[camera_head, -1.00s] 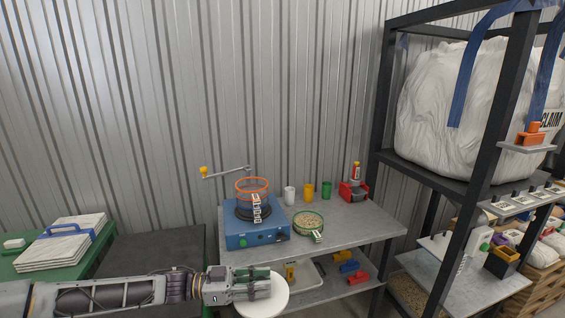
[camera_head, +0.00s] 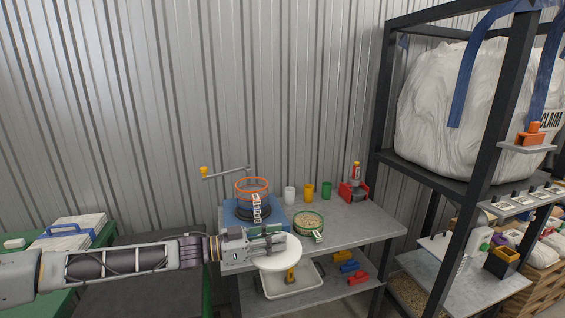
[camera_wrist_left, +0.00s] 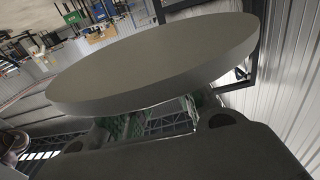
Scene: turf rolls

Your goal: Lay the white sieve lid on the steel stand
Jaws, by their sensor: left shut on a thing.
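My left gripper (camera_head: 268,243) is shut on the white sieve lid (camera_head: 280,254), a round flat disc, and holds it over the front edge of the steel stand (camera_head: 352,243). In the left wrist view the lid (camera_wrist_left: 160,62) fills the upper middle and looks grey in shadow. The lid appears apart from the stand's top, though the exact gap cannot be told. My left arm and gripper hide part of the stand's front left and the front of the blue shaker. My right gripper is not in view.
On the stand are a blue shaker with an orange-rimmed sieve (camera_head: 253,190), a green-rimmed sieve of grain (camera_head: 308,223), white, orange and green cups (camera_head: 308,191), and a red tool holder (camera_head: 354,191). A white tray (camera_head: 292,284) lies on the lower shelf. The stand's front right is clear.

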